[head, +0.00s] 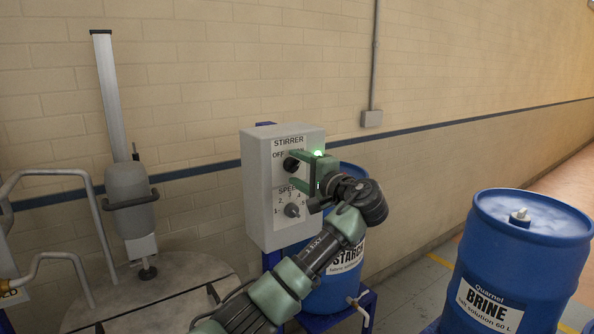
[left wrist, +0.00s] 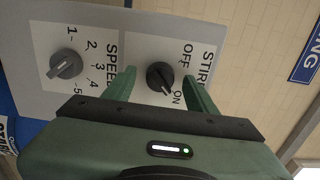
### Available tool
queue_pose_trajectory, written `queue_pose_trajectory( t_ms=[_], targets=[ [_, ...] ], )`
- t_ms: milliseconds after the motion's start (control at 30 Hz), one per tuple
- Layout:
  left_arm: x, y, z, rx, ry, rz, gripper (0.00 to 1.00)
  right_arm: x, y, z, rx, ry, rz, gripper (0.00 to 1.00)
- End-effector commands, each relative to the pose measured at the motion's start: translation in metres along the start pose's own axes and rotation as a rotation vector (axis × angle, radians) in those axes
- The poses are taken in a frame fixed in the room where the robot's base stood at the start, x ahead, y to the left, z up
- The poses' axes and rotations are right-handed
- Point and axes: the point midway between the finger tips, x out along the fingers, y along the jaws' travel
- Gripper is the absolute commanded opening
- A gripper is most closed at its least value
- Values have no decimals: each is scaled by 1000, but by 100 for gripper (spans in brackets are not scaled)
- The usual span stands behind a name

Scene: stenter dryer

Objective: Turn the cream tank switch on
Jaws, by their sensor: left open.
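The grey control box (head: 258,190) labelled STIRRER is in the middle of the head view and carries a black OFF/ON knob (head: 291,164). In the left wrist view this knob (left wrist: 159,77) has a pale mark on its rim that appears to point toward the ON label. My left gripper (head: 291,170) is open at the box face, its green fingers on either side of the knob. In the left wrist view the fingers appear apart from the knob; contact is unclear. The grey SPEED knob (head: 292,210) sits below the black knob. My right gripper is not in view.
A blue STARCH drum (head: 318,292) stands below and behind the box, partly hidden by my left arm. A blue BRINE drum (head: 508,262) stands at the right. A round grey tank lid (head: 165,285) and metal pipes (head: 48,174) are at the left. A brick wall is behind.

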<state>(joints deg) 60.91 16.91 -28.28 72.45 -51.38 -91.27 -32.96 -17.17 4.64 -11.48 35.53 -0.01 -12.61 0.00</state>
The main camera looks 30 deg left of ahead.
Motion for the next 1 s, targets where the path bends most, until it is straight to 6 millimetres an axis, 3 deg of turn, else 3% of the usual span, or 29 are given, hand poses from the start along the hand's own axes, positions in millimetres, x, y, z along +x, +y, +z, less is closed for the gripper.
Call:
queue_pose_trajectory(
  t_ms=[400, 1000],
  targets=[
    [-65, 3, -2, -2, 4, 0, 57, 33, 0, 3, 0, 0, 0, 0],
    [-73, 1, -1, 1, 2, 1, 57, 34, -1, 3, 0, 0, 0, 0]
  ],
)
